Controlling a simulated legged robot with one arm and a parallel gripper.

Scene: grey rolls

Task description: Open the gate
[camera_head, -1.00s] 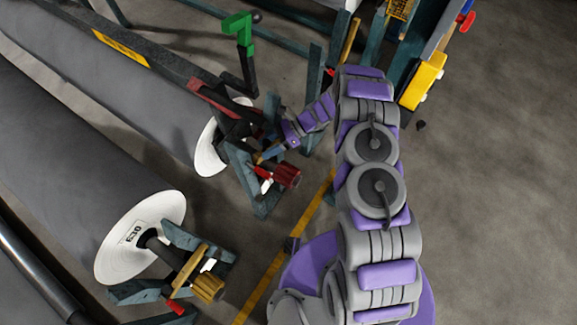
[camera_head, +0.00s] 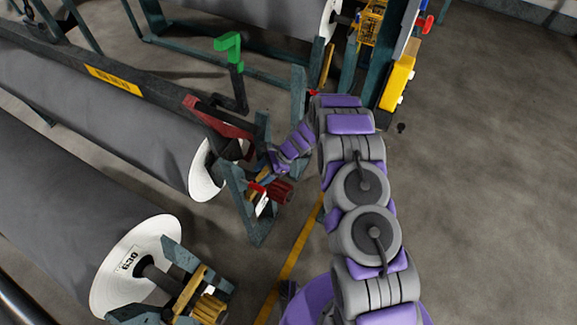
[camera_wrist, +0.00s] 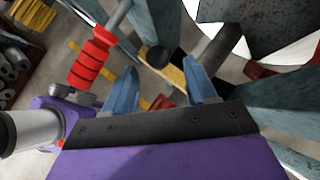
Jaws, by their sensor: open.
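Near the head view's middle, a blue-grey stand (camera_head: 251,212) holds the end of a grey roll (camera_head: 125,125). The stand carries a yellow bar and a ribbed red handle (camera_head: 280,191). I cannot tell for certain which part is the gate. My gripper (camera_head: 266,172) is at this stand, partly hidden by my purple and grey arm. In the wrist view my gripper (camera_wrist: 157,70) has its two blue fingers spread and empty. A dark round rod end (camera_wrist: 156,57) and the yellow bar (camera_wrist: 174,76) show beyond the fingers. A ribbed red grip (camera_wrist: 90,60) is left of them.
A nearer roll (camera_head: 75,205) ends at another stand with a yellow ribbed handle (camera_head: 209,307). A green hooked post (camera_head: 232,60) and a red lever (camera_head: 212,118) rise behind my gripper. A yellow box (camera_head: 398,82) is at upper right. The floor on the right is clear.

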